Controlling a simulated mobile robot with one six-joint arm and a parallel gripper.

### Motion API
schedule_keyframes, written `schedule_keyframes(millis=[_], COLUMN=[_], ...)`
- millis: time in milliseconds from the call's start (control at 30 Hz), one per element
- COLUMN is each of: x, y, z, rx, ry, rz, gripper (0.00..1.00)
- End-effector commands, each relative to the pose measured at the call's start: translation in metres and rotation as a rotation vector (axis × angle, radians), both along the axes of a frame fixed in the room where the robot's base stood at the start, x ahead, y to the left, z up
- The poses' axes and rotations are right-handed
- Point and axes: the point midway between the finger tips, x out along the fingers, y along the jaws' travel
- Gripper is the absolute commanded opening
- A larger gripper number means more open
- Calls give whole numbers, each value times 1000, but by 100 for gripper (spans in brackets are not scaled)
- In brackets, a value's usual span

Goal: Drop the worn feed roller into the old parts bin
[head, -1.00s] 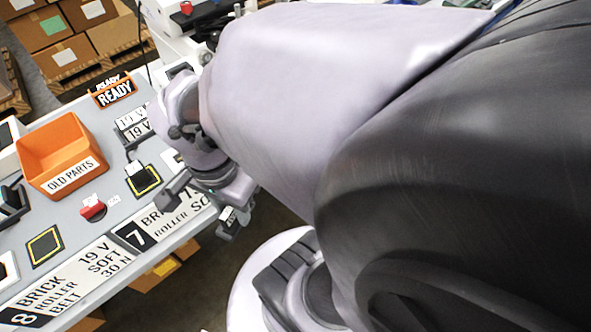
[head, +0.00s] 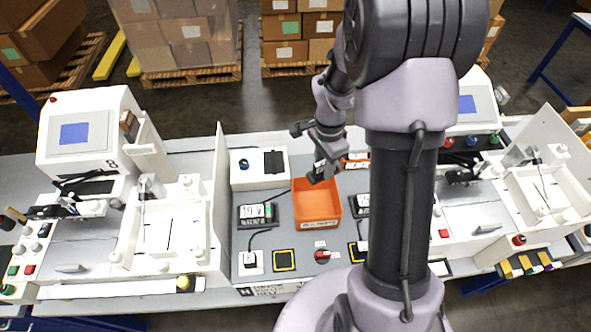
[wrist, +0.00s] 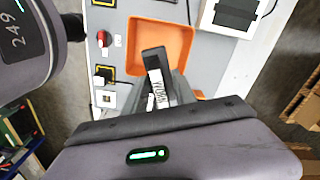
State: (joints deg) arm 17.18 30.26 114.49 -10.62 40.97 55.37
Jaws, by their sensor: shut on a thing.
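The old parts bin (head: 318,205) is an open orange box on the grey bench in the head view. It also shows in the wrist view (wrist: 172,33), below and beyond my gripper, with its visible floor bare. My gripper (head: 322,172) is over the far part of the bin, above its rim. In the wrist view my gripper (wrist: 163,74) is shut on the worn feed roller (wrist: 157,88), whose white label shows between the dark fingers. The fingers hide much of the roller, and I cannot make it out clearly in the head view.
A white box (head: 259,169) stands left of the bin. A small display (head: 257,214) and a red knob (head: 322,256) are close by. My arm hides part of the bench right of the bin.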

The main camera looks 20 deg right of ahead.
Motion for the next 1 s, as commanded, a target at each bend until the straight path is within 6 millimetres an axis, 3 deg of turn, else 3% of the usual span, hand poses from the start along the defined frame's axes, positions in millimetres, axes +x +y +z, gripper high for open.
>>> schedule_keyframes(millis=[167, 500, 733, 767, 800, 900, 1000], x=[1, 1, 1, 1, 1, 1, 1], y=[0, 0, 0, 0, 0, 0, 0], z=[-14, -62, -61, -61, -61, -61, -61], rx=[1, 1, 0, 0, 0, 0, 0], ry=[1, 1, 0, 0, 0, 0, 0], rz=[0, 0, 0, 0, 0, 0, 0], gripper=[0, 0, 0, 34, 42, 58, 58])
